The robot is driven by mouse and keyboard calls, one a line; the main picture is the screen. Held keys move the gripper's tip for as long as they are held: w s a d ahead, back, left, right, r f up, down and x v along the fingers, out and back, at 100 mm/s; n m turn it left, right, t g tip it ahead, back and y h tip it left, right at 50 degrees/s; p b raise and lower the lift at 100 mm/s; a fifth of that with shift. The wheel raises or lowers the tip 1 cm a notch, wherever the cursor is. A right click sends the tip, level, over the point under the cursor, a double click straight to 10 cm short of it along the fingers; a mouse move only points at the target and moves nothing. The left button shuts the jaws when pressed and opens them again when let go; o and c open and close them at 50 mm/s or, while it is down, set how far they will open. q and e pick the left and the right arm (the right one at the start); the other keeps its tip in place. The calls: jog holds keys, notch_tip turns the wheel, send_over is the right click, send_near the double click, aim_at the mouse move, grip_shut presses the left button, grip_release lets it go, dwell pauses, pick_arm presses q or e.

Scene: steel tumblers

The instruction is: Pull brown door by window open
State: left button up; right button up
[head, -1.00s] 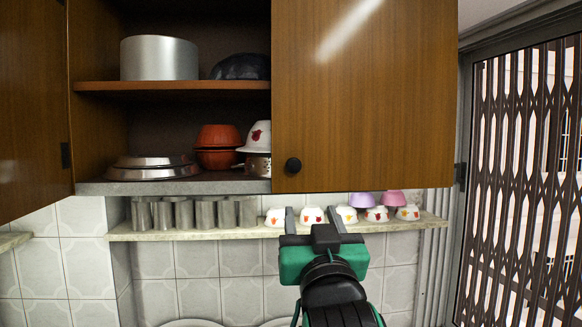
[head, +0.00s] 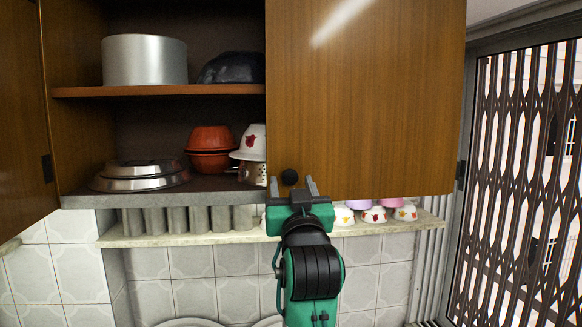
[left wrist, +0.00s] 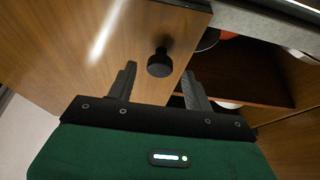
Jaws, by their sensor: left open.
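The brown door (head: 365,95) on the right of the wall cabinet, beside the window, has a round black knob (head: 289,177) near its lower left corner. My left gripper (head: 293,186) is open, and its fingertips are close to the knob in the head view. In the left wrist view the brown door (left wrist: 75,50) fills the left, and the knob (left wrist: 160,63) stands between and just beyond the two fingers of my left gripper (left wrist: 158,82). I cannot tell whether a finger touches it. My right gripper is not in view.
The open cabinet holds a silver pot (head: 145,60), orange bowls (head: 209,148) and stacked metal lids (head: 140,175). Below, a stone shelf (head: 180,237) carries steel tumblers (head: 198,219) and small bowls (head: 373,215). A barred window (head: 525,180) is at the right.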

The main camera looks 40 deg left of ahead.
pick_arm(q)
jog(key=shift+p+x, duration=0.3)
jog(key=shift+x, duration=0.45)
jog(key=shift+w+a+r, duration=0.1)
jog(key=shift+w+a, duration=0.1)
jog(key=shift+a, duration=0.05)
jog(key=shift+d, duration=0.1)
grip_shut()
